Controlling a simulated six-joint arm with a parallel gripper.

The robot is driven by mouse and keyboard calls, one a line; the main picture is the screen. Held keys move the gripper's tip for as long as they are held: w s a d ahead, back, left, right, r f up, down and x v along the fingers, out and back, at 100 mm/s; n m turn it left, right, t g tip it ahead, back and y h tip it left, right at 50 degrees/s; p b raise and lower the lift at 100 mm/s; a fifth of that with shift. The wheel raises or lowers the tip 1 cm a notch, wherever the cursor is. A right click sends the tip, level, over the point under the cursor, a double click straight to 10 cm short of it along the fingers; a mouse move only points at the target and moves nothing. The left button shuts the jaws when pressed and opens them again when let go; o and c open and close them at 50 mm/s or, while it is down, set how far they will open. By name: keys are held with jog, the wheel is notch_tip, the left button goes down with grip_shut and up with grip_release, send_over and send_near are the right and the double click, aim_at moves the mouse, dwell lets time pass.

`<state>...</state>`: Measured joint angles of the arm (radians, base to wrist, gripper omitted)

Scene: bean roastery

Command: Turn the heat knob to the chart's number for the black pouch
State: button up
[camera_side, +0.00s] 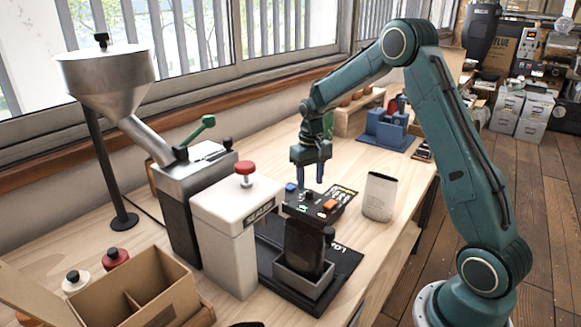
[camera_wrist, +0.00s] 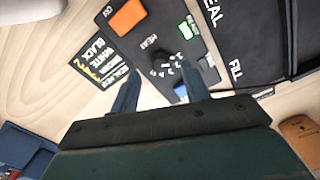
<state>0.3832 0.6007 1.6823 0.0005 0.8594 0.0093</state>
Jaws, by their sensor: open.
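The dark control panel (camera_side: 320,207) stands beside the white sealer (camera_side: 222,215). In the wrist view the black heat knob (camera_wrist: 161,62) sits by the word HEAT, with small numbers along its side; its setting is too small to read. The seal heat chart (camera_wrist: 100,58) lists black, white and brown; its numbers are not clearly legible. My gripper (camera_side: 309,181) is open and empty above the panel, fingers pointing down; in the wrist view its fingers (camera_wrist: 160,88) appear either side of the knob's near side, apart from it. The black pouch (camera_side: 304,243) stands upright in a grey tray (camera_side: 304,279).
An orange button (camera_wrist: 126,16) and a green display (camera_wrist: 190,26) flank the knob. A white pouch (camera_side: 380,196) stands right of the panel. A metal hopper (camera_side: 106,72) and an open cardboard box (camera_side: 150,290) are at left. Bench between panel and blue fixture (camera_side: 388,130) is mostly clear.

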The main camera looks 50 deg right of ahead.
aim_at(310, 194)
jog(key=shift+f, duration=1.5)
jog(key=c, duration=1)
